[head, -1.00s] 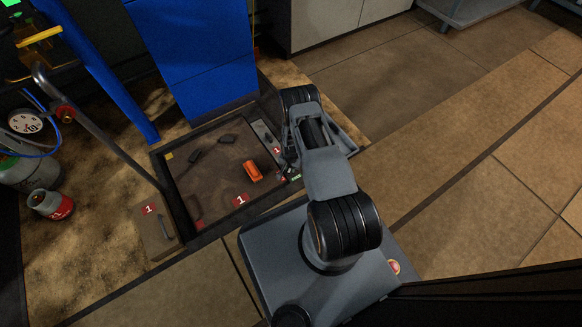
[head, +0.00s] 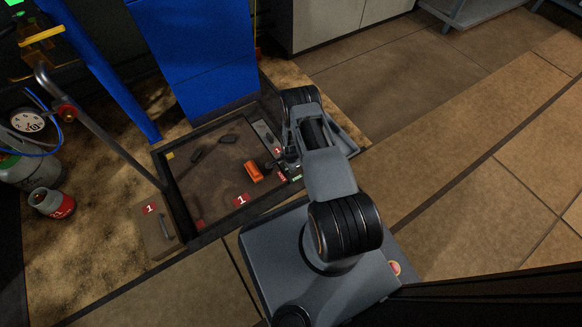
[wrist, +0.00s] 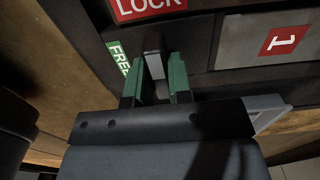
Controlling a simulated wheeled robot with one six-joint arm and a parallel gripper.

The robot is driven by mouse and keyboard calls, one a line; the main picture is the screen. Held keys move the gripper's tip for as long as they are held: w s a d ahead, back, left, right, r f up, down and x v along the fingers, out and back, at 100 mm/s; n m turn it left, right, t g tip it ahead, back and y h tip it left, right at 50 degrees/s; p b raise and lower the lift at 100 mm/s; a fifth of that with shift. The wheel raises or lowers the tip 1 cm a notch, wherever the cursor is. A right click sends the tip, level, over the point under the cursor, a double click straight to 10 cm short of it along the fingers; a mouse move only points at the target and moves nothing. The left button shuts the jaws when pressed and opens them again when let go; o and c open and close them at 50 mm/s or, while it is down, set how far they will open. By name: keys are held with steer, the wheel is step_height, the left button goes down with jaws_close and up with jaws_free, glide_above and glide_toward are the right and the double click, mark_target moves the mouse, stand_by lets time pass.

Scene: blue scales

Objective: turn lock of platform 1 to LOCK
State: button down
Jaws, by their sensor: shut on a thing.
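The lock of platform 1 has a dark handle with a pale grey face (wrist: 155,64). In the wrist view my gripper (wrist: 159,80) has its green fingers on both sides of this handle and is shut on it. The red LOCK label (wrist: 150,7) is just beyond the handle's tip, and the green FREE label (wrist: 117,58) is to its left. In the head view my gripper (head: 287,164) is at the right edge of platform 1 (head: 205,237), largely hidden by my arm. The LOCK label (head: 281,176) and FREE label (head: 297,178) show beside it.
An orange block (head: 253,171) and dark pieces lie on the platform. A red label with a 1 (wrist: 283,40) is right of the lock. Blue panels (head: 195,60), a bent grey rail (head: 100,130) and a red-grey canister (head: 52,203) stand left. The tiled floor at right is clear.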

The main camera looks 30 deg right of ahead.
stand_by(0.6)
steer(key=c, duration=1)
jaws_free()
steer(key=shift+c, duration=0.2)
step_height(320, 180, up, 14)
steer(key=p, duration=0.6)
steer(key=shift+f, duration=0.1)
